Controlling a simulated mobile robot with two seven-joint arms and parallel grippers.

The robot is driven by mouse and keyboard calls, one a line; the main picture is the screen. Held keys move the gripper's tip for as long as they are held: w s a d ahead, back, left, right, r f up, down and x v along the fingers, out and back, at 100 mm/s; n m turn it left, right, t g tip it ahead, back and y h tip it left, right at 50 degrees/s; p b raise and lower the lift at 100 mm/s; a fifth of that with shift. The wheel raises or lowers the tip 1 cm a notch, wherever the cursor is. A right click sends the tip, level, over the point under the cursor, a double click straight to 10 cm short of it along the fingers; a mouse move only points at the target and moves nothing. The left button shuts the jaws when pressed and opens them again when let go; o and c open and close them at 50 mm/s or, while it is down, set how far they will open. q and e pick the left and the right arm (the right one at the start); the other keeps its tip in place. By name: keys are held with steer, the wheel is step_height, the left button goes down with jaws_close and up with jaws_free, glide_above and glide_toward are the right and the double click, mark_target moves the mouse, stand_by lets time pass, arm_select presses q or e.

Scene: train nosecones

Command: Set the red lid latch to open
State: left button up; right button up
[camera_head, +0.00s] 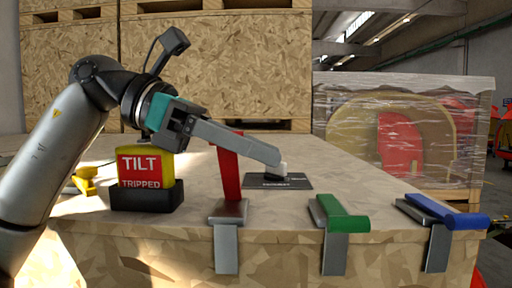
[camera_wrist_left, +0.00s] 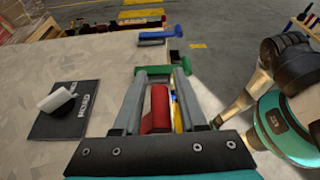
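The red lid latch (camera_head: 231,180) stands upright on a grey metal bracket (camera_head: 227,250) at the table's front edge. My left gripper (camera_head: 275,158) reaches in from the left, and one finger crosses in front of the latch's upper part. In the left wrist view, the red handle (camera_wrist_left: 158,105) lies between the two fingers of my left gripper (camera_wrist_left: 157,72). The fingers are apart, with gaps visible beside the handle; I cannot tell whether either touches it. My right gripper is not in view.
A green latch (camera_head: 342,222) and a blue latch (camera_head: 461,221) lie folded down along the front edge. A yellow-and-red TILT TRIPPED block (camera_head: 146,169) stands left. A black mat (camera_head: 295,182) with a white piece lies behind the latches. Table (camera_head: 365,178) is mostly clear.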

arm_select(q)
steer(key=shift+o, duration=0.6)
steer(key=v, duration=1.2)
steer(key=shift+b, duration=0.4)
